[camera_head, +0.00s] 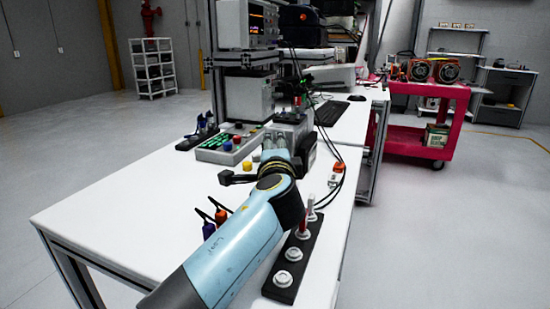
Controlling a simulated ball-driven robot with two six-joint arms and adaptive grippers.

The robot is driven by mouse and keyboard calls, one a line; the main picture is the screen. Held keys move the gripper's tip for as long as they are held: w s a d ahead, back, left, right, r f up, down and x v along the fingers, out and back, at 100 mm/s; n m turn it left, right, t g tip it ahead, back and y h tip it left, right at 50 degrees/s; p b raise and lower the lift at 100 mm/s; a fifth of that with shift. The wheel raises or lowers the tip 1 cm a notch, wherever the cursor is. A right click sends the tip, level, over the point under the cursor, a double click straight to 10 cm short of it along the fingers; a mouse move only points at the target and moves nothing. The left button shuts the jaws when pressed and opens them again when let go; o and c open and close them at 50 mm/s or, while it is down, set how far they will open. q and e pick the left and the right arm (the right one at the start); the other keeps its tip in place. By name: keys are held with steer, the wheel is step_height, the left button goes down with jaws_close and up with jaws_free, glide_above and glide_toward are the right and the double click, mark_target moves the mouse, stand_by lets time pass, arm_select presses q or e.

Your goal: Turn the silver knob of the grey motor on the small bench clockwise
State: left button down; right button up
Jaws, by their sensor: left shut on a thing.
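My left arm comes in from the lower left, and its left gripper (275,142) is at the grey motor (292,118) on the white bench (130,205). The gripper is shut on the silver knob at the motor's near side. The knob itself is hidden by the fingers and wrist, so its angle cannot be told. My right gripper is not in view.
A green-keyed control panel (222,148) stands left of the gripper. A black strip with round white sockets (285,277) lies at the bench's right side. Orange and purple-handled tools (215,215) stand left of my arm. Black cables run right of the motor. The bench's left part is clear.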

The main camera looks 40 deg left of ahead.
arm_select(q)
steer(key=shift+m+b, duration=0.3)
steer(key=shift+m, duration=0.1)
steer(key=c, duration=0.9)
jaws_free()
steer(key=shift+d, duration=0.1)
steer(key=shift+c, duration=0.2)
step_height(320, 180, up, 10)
